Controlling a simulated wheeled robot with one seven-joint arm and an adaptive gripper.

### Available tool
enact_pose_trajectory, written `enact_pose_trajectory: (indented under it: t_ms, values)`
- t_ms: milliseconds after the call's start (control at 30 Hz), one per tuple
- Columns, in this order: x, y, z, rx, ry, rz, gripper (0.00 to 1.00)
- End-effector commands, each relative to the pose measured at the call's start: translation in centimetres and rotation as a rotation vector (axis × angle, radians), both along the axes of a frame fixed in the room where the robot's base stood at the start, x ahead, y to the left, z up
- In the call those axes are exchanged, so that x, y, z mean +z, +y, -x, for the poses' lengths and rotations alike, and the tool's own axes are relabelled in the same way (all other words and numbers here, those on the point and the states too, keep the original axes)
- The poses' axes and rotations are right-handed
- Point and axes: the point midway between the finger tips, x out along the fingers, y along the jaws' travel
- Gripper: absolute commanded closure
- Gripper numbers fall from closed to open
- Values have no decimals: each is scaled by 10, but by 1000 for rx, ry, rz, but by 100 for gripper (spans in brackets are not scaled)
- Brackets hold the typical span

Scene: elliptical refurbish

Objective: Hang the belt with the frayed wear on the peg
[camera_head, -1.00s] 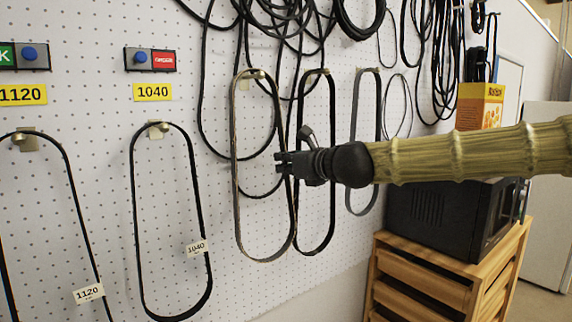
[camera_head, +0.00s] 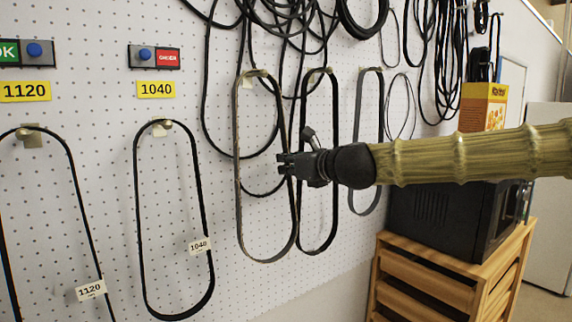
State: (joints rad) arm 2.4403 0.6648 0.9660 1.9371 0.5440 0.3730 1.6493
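A belt with a worn, brownish edge (camera_head: 239,180) hangs in a long loop from a peg (camera_head: 258,73) on the pegboard, and looks like the frayed one. My gripper (camera_head: 284,163) is at the right strand of this belt, its fingertips overlapping it in the picture. I cannot tell whether the fingers are closed on it. A black belt (camera_head: 334,190) hangs just behind the gripper, partly hidden by it. A grey belt (camera_head: 380,130) hangs further right. Tagged black belts 1040 (camera_head: 139,215) and 1120 (camera_head: 76,190) hang on pegs at the left.
Yellow labels 1120 (camera_head: 25,92) and 1040 (camera_head: 156,89) sit under button plates on the pegboard (camera_head: 100,160). Tangled black cables (camera_head: 285,20) hang above. A black appliance (camera_head: 440,215) stands on a wooden crate (camera_head: 450,265) at the right, with a yellow box (camera_head: 483,105) behind my arm.

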Motion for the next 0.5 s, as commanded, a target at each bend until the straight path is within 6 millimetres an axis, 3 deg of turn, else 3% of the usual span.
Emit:
enact_pose_trajectory:
  t_ms: [33,100,133,500]
  values:
    - [-1,0,0,0,2,0,84]
    - [-1,0,0,0,1,1,71]
    - [-1,0,0,0,1,1,70]
    - [0,-2,3,0,0,0,70]
